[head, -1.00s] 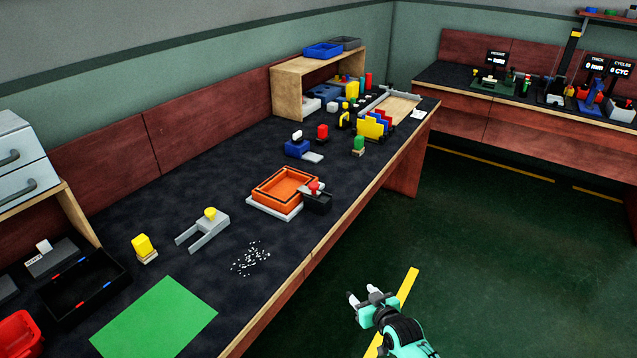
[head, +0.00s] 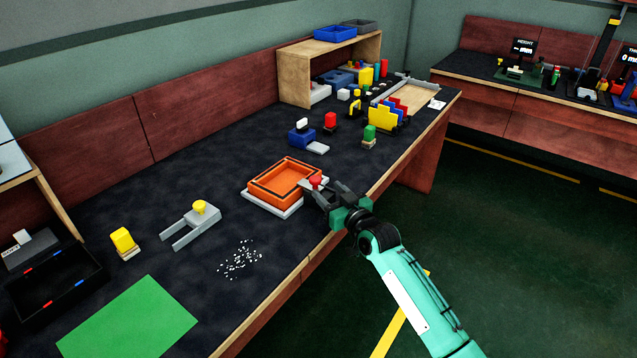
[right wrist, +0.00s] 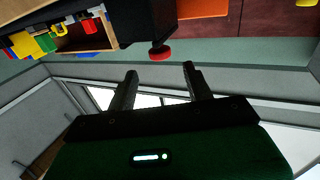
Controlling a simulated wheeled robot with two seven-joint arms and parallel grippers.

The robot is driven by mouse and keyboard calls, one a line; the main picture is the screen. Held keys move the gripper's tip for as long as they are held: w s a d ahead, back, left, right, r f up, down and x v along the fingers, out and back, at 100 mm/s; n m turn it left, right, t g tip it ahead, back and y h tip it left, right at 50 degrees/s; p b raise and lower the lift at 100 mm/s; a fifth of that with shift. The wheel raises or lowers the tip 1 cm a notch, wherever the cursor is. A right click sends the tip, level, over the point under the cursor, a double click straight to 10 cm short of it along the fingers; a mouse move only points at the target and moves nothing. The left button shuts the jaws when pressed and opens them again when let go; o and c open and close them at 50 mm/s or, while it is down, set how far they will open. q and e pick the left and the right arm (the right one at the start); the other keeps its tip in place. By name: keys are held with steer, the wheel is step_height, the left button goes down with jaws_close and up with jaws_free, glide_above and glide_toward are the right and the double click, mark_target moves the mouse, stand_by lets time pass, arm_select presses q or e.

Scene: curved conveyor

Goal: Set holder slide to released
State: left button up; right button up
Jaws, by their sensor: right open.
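An orange tray (head: 256,186) sits on a white base (head: 267,206) near the bench's front edge. A red knob (head: 315,181) on a dark block stands at the tray's right corner; I take this for the holder slide. My right gripper (head: 326,193) is at the knob and hides much of the block. In the right wrist view, its two fingers (right wrist: 160,78) are apart, with the red knob (right wrist: 160,53) beyond and between the tips. The dark block (right wrist: 147,22) is behind the knob. I see no contact and cannot tell the slide's setting. My left gripper is out of view.
White bits (head: 240,259) lie on the bench in front of a grey fork-shaped holder (head: 190,226) with a yellow knob. The floor (head: 510,250) beside the bench is clear.

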mark_target(319, 181)
steer(key=x, duration=0.5)
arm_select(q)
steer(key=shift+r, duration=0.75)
arm_select(e)
steer(key=shift+w+a, duration=0.25)
steer(key=shift+w, duration=0.1)
jaws_close()
steer(key=shift+s+d, duration=0.15)
steer(key=shift+d, duration=0.15)
steer(key=shift+s+d+p, duration=0.4)
steer(key=shift+s+d, duration=0.45)
steer(key=shift+d, duration=0.2)
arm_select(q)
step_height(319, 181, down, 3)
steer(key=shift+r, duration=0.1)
arm_select(e)
steer(key=shift+f, duration=0.15)
